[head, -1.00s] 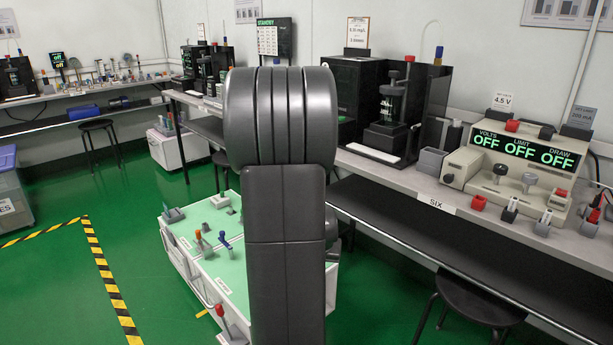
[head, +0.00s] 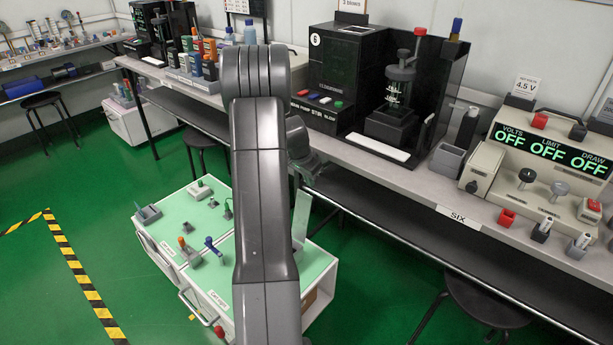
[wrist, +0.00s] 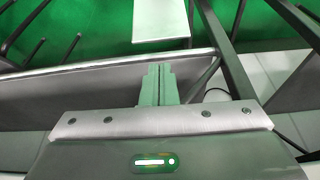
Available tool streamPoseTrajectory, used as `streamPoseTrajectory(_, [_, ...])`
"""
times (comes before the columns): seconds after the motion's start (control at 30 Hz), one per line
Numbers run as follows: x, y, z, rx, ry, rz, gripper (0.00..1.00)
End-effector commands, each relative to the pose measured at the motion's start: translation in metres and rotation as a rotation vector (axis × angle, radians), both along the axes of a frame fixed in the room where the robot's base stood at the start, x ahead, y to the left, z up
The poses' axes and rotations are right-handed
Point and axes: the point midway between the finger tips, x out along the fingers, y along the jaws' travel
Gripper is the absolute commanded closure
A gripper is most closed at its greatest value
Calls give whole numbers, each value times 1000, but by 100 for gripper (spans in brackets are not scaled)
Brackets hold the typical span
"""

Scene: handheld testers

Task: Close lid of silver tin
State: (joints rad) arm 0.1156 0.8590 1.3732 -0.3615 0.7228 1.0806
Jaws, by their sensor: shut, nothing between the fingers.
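I cannot make out a silver tin for certain in either view. In the head view a thin pale grey panel (head: 302,214) stands upright at the right edge of the green-topped cart (head: 207,262), partly behind my arm. It may be a raised lid; whatever lies at its foot is hidden by my arm. In the wrist view my gripper (wrist: 158,68) is shut and empty, its two fingers together. A pale rectangular surface (wrist: 160,20) shows beyond the fingertips, and I cannot tell what it is. In the head view my arm hides the fingers.
A long bench (head: 405,186) with a lower shelf runs along the right, close to my arm. It carries a black test stand (head: 393,112) and a beige power supply (head: 541,178). Stools stand below. Green floor (head: 105,235) is free at the left.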

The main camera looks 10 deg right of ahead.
Motion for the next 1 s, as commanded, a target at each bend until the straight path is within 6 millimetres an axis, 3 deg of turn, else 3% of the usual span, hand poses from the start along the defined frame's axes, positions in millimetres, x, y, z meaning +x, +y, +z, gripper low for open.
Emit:
streamPoseTrajectory(0.1, [4, -6, -25, 0, 2, -1, 100])
streamPoseTrajectory(0.33, [10, -14, -53, 0, 1, 2, 100])
streamPoseTrajectory(1.0, [14, -13, -60, -14, -13, 4, 100])
